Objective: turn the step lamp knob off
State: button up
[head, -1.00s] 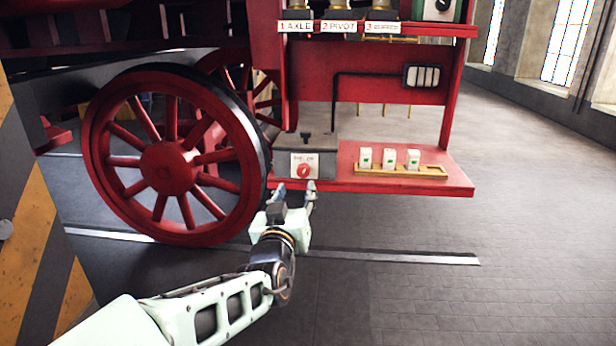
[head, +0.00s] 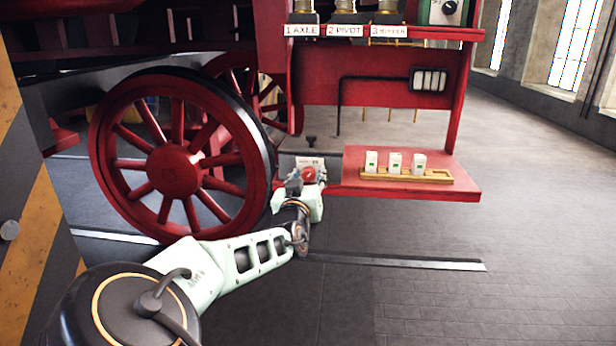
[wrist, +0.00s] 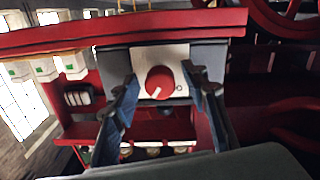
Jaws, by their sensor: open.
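The step lamp knob (head: 308,174) is a round red knob on a white plate, on the front of a grey box (head: 320,151) at the left end of the red step. In the wrist view the knob (wrist: 160,82) is centred, with a small white mark pointing toward its lower left. My gripper (head: 307,187) is in front of the knob and partly covers the box. In the wrist view my gripper (wrist: 161,80) is open, one finger on each side of the knob, with gaps to it. I cannot tell whether the fingertips reach its depth. The plate lettering is unreadable.
The red step (head: 462,181) runs right of the box, with a wooden rack (head: 405,176) of three white blocks. A large red spoked wheel (head: 172,170) stands close on the left. A labelled shelf (head: 425,32) is above.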

grip_shut()
dwell(0.3)
jog(key=shift+n, duration=0.3)
jog(key=n, duration=1)
jog(key=shift+f, duration=0.1)
jog(key=shift+n, duration=1.7)
